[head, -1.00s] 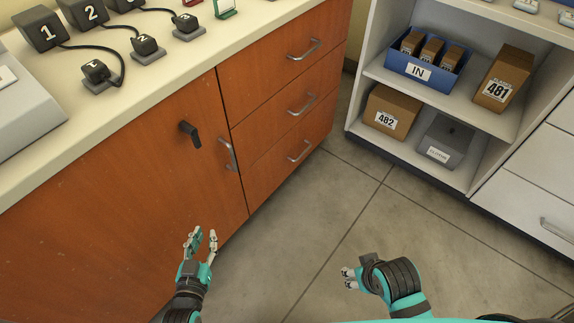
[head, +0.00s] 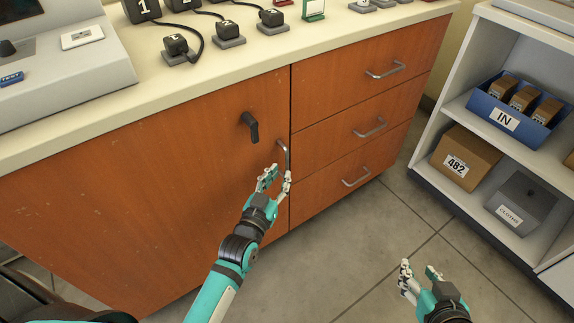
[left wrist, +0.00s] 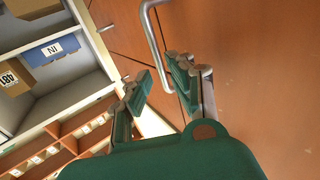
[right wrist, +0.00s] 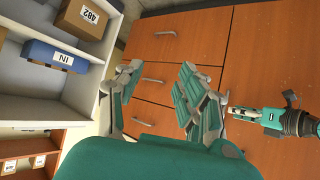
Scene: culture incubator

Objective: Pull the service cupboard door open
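The service cupboard door (head: 150,190) is a wide orange-brown wooden panel under the counter, and it looks shut. Its upright metal bar handle (head: 284,157) is near the door's right edge; it also shows in the left wrist view (left wrist: 152,38). A black latch lever (head: 250,127) sits left of the handle, pointing downward. My left gripper (head: 273,181) is open, with its fingertips just below and in front of the handle. In the left wrist view the handle's lower end is close to the fingertips; contact cannot be told. My right gripper (head: 420,276) is open and empty above the floor.
Three drawers with bar handles (head: 370,127) are right of the door. Black numbered devices and a grey machine (head: 75,70) stand on the counter. A white shelf unit (head: 437,105) holds a blue IN bin, box 482 (head: 465,157) and a grey box. Floor between is clear.

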